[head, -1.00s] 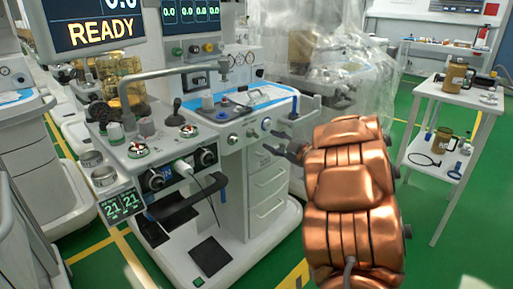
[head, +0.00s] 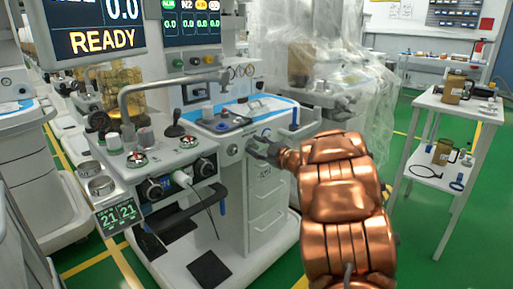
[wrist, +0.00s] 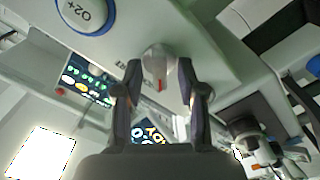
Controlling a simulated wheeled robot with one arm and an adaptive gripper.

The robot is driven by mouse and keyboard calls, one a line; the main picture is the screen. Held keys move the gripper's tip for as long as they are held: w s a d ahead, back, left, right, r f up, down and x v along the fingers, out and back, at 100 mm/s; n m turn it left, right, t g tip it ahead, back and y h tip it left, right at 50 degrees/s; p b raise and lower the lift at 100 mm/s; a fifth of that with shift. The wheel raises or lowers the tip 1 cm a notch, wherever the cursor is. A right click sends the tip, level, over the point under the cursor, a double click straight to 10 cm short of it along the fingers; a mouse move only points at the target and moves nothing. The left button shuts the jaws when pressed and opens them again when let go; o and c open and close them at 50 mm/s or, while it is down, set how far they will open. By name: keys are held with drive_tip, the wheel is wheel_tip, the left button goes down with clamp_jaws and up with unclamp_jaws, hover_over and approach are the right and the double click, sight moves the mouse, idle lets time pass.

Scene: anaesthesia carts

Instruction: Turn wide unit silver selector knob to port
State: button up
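The wide unit (head: 240,185) is a white cart with a front panel of knobs and a READY screen above. My gripper (head: 256,147) is at the right part of this panel. In the wrist view a silver knob (wrist: 159,66) with a red mark stands between the two fingertips of my gripper (wrist: 160,72). The fingers are apart, one on each side of the knob; I cannot tell whether they touch it. In the head view my gripper partly covers this area of the panel. No port label is readable.
A round O2+ button (wrist: 87,12) with a blue rim is close to the knob in the wrist view. A black handle (head: 185,213) juts from the cart's left front. A white side table (head: 455,104) stands at the right. Green floor lies between.

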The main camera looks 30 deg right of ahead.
clamp_jaws()
